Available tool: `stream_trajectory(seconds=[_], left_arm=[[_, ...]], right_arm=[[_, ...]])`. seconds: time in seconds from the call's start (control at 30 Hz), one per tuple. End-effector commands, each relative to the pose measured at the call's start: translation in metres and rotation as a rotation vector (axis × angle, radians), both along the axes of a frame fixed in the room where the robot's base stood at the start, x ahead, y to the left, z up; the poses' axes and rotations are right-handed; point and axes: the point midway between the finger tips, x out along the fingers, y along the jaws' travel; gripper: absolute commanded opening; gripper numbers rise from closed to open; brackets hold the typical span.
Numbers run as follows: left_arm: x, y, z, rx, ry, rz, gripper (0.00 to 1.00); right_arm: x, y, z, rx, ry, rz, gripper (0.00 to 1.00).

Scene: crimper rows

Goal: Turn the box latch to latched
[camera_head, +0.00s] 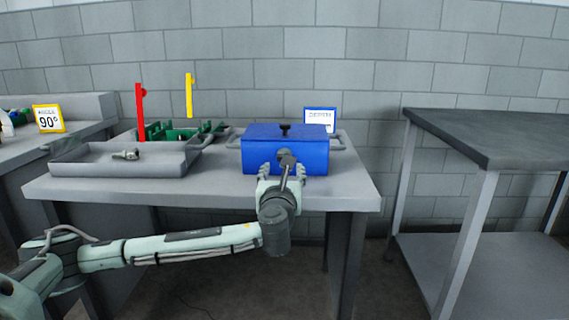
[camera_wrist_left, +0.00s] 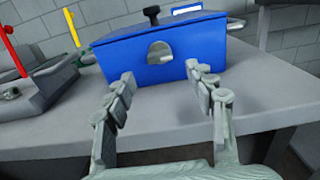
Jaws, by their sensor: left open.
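The blue box (camera_head: 310,155) stands with its lid shut near the right end of the table, with a black knob (camera_head: 285,129) on top. In the left wrist view the box (camera_wrist_left: 118,55) shows a rounded grey metal latch (camera_wrist_left: 160,53) on its front face. I cannot tell from its shape whether it is latched. My left gripper (camera_head: 282,170) is in front of the box. In the left wrist view the left gripper (camera_wrist_left: 160,76) is open and empty, with its fingers spread below and either side of the latch, apart from it. My right gripper is not in view.
A grey tray (camera_head: 90,169) with a small metal part (camera_head: 126,155) lies left of the box. Behind it are green tools, a red post (camera_head: 140,112) and a yellow post (camera_head: 189,95). A white-blue sign (camera_head: 320,119) stands behind the box. The right-hand bench (camera_head: 500,135) has a bare top.

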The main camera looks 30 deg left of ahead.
Motion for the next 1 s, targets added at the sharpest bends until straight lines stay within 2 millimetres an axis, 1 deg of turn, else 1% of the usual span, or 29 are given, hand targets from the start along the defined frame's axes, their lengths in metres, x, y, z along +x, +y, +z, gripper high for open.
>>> stream_trajectory(seconds=[0.07, 0.4, 0.5, 0.63, 0.87, 1.0], left_arm=[[0.006, 0.004, 0.002, 0.009, -0.001, 0.002, 0.55], [0.051, 0.031, 0.001, 0.002, -0.002, 0.002, 0.55], [0.059, 0.037, 0.001, 0.002, -0.001, 0.001, 0.55], [0.064, 0.039, 0.001, 0.001, -0.002, -0.001, 0.55], [0.064, 0.039, 0.001, 0.001, -0.001, -0.001, 0.55], [0.064, 0.039, 0.001, 0.001, -0.001, -0.001, 0.38]], right_arm=[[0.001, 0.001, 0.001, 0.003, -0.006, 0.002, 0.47], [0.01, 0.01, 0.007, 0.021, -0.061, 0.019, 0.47], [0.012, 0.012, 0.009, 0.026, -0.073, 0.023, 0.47], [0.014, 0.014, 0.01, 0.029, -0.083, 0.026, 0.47], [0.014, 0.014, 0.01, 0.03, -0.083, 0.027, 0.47], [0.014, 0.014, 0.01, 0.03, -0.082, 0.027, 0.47]])
